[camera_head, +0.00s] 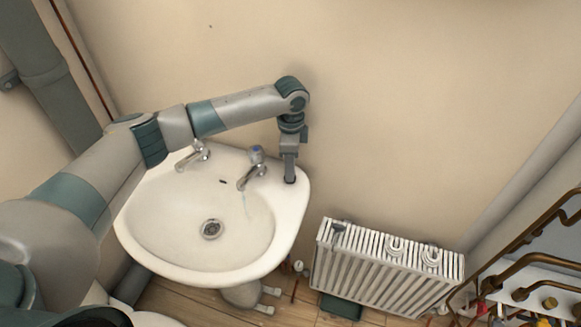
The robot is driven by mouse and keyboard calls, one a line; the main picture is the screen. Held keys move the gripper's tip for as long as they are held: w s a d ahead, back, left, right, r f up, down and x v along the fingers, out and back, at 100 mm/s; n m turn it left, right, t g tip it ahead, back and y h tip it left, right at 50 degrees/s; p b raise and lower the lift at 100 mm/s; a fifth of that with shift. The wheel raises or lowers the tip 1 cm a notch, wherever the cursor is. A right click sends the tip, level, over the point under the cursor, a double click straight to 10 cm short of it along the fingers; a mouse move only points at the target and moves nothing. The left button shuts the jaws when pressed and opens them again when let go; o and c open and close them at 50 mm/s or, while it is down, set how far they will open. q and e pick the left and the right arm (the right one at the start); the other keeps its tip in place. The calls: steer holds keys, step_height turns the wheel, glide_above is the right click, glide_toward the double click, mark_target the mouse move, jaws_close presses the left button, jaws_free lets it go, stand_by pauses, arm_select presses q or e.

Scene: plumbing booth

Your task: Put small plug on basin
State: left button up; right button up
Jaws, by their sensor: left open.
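The white basin (150,232) is mounted against the wall left of centre, with two taps on its back rim and a round metal drain (211,229) at its bottom. My left gripper (290,177) points straight down at the back right corner of the basin rim, right of the blue-topped tap. It is open. A small dark spot shows at its tips on the rim; it may be the small plug, but the fingers hide most of it and I cannot tell. My right gripper is not in view.
The tap with a blue top (252,170) stands close left of my left gripper, and another tap (196,154) is further left. A white radiator (375,278) with small fittings on top stands right of the basin. Copper pipes (520,262) run at far right.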

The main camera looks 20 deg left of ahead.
arm_select(q)
step_height(320, 180, up, 11)
steer(key=b, duration=0.3)
stand_by(0.6)
